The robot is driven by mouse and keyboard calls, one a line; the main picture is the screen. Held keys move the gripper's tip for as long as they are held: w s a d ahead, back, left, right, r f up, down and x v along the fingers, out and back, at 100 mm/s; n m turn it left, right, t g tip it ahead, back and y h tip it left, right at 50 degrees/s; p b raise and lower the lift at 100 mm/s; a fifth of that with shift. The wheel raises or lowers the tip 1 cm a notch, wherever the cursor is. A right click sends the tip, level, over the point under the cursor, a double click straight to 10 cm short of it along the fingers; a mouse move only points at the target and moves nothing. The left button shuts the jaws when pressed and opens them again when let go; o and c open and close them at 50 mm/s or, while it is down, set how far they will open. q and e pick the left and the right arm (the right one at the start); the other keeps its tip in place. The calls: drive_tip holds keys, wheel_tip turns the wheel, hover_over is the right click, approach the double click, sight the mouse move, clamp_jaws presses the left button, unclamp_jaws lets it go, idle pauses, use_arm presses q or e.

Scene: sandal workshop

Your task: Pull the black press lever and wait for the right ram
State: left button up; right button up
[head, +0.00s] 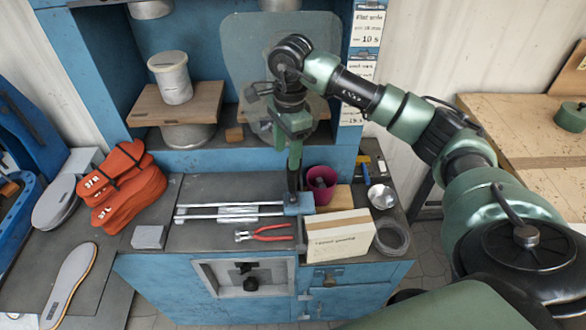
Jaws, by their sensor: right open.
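The blue press (90,60) stands at the back with two bays. The right ram (280,5) is a grey cylinder at the top edge, mostly cut off. A clear guard panel (240,45) hangs before the right bay. What looks like the black press lever (292,182) stands upright on a small blue block (299,204) at the bench. My right gripper (295,150) points down from above, open, with its fingertips at the lever's upper part. I cannot tell whether they touch it. My left gripper is not in view.
A grey cylinder (171,78) stands on a wooden board (190,104) in the left bay.

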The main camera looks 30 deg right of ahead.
sight(292, 181)
drive_tip(key=shift+s+d+r+h, duration=0.1)
drive_tip(key=shift+d+r+h, duration=0.15)
drive_tip(key=shift+d, duration=0.45)
drive_tip(key=shift+d+f, duration=0.15)
drive_tip(key=shift+f, duration=0.1)
wheel_tip(292, 181, down, 6)
drive_tip(key=p, duration=0.2)
drive_tip(key=shift+p, duration=0.35)
drive_tip(key=shift+f, duration=0.7)
drive_tip(key=shift+c, duration=0.2)
clamp_jaws()
drive_tip(key=shift+r, duration=0.1)
